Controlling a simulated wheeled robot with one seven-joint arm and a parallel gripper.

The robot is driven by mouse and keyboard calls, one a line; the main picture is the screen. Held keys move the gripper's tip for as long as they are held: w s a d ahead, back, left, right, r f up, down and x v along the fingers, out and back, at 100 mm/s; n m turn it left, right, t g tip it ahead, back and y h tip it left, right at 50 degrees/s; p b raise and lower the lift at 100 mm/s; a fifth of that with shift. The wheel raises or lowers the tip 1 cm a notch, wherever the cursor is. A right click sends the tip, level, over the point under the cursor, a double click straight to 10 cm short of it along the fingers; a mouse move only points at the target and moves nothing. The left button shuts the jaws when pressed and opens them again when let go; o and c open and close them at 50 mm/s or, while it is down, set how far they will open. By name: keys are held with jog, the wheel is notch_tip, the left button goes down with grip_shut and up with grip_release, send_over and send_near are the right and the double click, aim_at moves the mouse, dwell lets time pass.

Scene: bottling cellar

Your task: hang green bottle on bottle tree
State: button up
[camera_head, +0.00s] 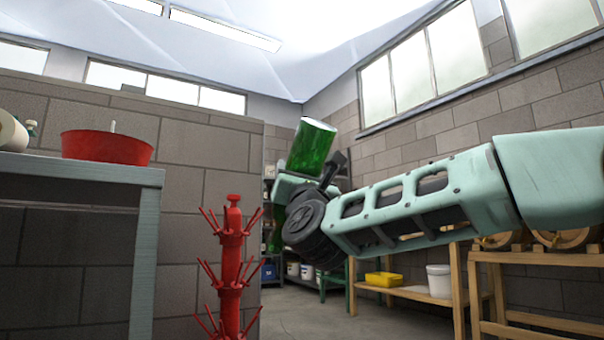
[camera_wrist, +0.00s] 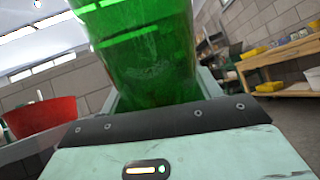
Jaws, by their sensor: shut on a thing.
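My gripper (camera_head: 322,180) is shut on the green bottle (camera_head: 312,145) and holds it up in the air, tilted, with its flat base upward and to the right. The bottle's lower part is partly hidden behind my gripper and wrist. In the wrist view the green bottle (camera_wrist: 148,50) fills the upper middle, and the fingertips are hidden by it. The red bottle tree (camera_head: 231,270) stands upright left of my gripper in the head view, with several tiers of upward-slanting pegs. The pegs in view are bare. The bottle is apart from the tree.
A grey table (camera_head: 150,182) at left carries a red basin (camera_head: 107,146), also in the wrist view (camera_wrist: 40,117), and a whitish roll. A wooden bench (camera_head: 405,293) at right holds a yellow tray (camera_head: 384,279) and a white bucket (camera_head: 439,281). Floor (camera_head: 370,322) between is clear.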

jog(key=shift+w+a+f+p, duration=0.1)
jog(key=shift+w+a+p, duration=0.1)
jog(key=shift+w+a, duration=0.4)
jog(key=shift+w+a+p, duration=0.2)
jog(key=shift+w+a, duration=0.1)
jog(key=shift+w, duration=0.45)
jog(key=shift+w+a+f+p, duration=0.1)
jog(key=shift+w+a+p, duration=0.4)
jog(key=shift+w, duration=0.35)
jog(key=shift+w+a+f+p, duration=0.1)
jog(key=shift+w+a+p, duration=0.25)
jog(key=shift+w+a, duration=0.35)
jog(key=shift+w+d, duration=0.1)
jog(key=shift+w+a+f+p, duration=0.1)
jog(key=shift+w+a+p, duration=0.45)
jog(key=shift+w+p, duration=0.25)
jog(key=shift+w+a+f+p, duration=0.1)
jog(key=shift+w+a+p, duration=0.5)
jog(key=shift+w, duration=0.25)
jog(key=shift+w, duration=0.1)
